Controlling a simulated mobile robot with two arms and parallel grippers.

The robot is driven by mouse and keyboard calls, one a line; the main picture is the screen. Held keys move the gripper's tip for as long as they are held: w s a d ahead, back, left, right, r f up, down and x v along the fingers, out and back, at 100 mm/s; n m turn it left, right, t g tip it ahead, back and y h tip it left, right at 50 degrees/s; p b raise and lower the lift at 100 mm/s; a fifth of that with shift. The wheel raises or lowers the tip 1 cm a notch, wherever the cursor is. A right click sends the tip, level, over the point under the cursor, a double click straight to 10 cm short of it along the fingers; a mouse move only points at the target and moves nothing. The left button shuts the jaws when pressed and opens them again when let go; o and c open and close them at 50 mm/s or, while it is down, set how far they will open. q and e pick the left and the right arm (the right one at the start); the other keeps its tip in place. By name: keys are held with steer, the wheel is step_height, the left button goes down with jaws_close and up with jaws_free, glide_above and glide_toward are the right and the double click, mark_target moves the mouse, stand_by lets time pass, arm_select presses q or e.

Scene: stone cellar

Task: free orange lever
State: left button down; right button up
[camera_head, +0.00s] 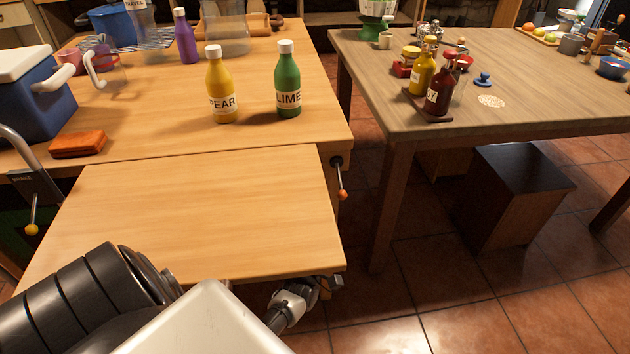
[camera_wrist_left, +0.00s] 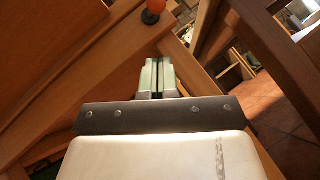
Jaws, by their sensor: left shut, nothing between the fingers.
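The orange lever (camera_head: 342,194) is a short metal rod with an orange ball end. It hangs down from a black mount on the right side of the wooden table, near the flap's corner. In the head view my left arm crosses the bottom in front of the flap. My right gripper is not in view.
The wooden flap (camera_head: 190,215) is bare. A yellow-knobbed lever (camera_head: 31,230) sits at its left. The pear bottle (camera_head: 221,85) and lime bottle (camera_head: 288,80) stand behind it, with an orange sponge (camera_head: 78,144) leftward. Open tiled floor separates the second table (camera_head: 540,75).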

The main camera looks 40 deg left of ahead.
mark_target(340, 184)
arm_select(q)
steer(key=shift+w+d+r+p, duration=0.2)
steer(key=shift+w+r, duration=0.25)
steer(key=shift+r, duration=0.3)
steer(key=shift+w+d+r+p, duration=0.1)
steer(key=shift+w+d+r, duration=0.15)
steer(key=shift+w+r, duration=0.4)
steer(key=shift+w+d+r+p, duration=0.15)
steer(key=shift+w+d+r, duration=0.15)
steer(key=shift+r, duration=0.6)
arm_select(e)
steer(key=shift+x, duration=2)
arm_select(q)
steer(key=shift+r, duration=0.1)
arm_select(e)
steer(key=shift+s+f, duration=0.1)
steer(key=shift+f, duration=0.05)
